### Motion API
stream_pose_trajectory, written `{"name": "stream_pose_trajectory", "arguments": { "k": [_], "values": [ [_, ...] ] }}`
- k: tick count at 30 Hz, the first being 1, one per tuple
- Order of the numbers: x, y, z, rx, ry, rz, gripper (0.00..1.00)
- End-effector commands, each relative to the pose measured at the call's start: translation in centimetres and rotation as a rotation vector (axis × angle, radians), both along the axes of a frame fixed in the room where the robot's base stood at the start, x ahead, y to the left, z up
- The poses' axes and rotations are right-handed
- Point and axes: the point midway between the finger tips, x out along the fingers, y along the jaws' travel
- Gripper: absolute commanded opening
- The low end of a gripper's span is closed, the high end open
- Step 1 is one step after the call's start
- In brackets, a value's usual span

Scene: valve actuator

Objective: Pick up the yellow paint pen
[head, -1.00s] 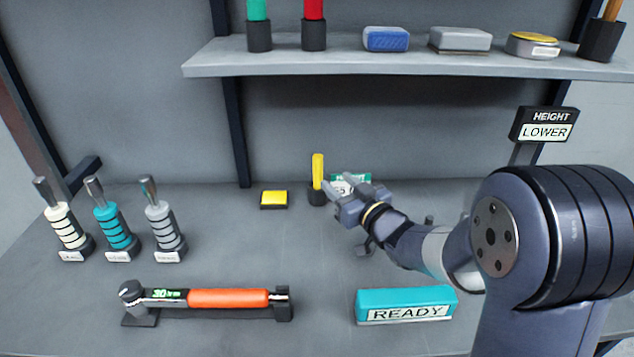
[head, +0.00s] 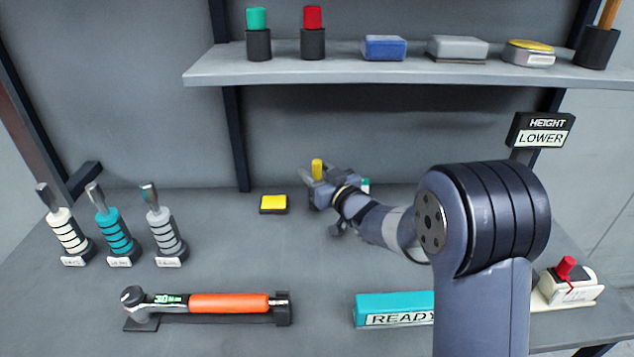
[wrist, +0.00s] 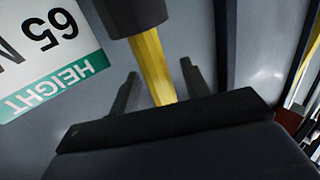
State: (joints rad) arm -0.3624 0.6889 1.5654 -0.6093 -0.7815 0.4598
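The yellow paint pen (head: 317,168) stands upright at the back of the bench, its lower part hidden behind my gripper (head: 316,177). In the wrist view the pen (wrist: 154,66) rises from its dark holder (wrist: 134,14) and lies between the two fingers of my gripper (wrist: 158,88). The fingers are apart, with a gap showing on each side of the pen. The pen's far end is hidden behind the dark gripper body.
A yellow block (head: 273,203) lies just left of my gripper. A green-and-white height sign (wrist: 50,50) is close beside the holder. The shelf (head: 400,70) hangs above. An orange-handled torque wrench (head: 228,303) and teal READY block (head: 392,307) lie in front.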

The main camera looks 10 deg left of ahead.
Motion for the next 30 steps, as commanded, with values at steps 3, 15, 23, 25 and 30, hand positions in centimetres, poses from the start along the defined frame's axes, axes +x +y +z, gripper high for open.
{"name": "stream_pose_trajectory", "arguments": {
  "k": [3, 15, 23, 25, 30],
  "values": [
    [0.0, 0.0, 0.0, 0.0, 0.0, 0.0, 0.36],
    [0.0, 0.0, 0.0, 0.001, -0.001, 0.0, 0.03],
    [0.0, 0.0, 0.1, 0.001, -0.001, 0.0, 0.0],
    [0.0, 0.0, 0.5, 0.001, -0.002, 0.0, 0.0],
    [0.0, 0.0, 3.2, 0.002, -0.006, 0.0, 0.0]
  ]
}}
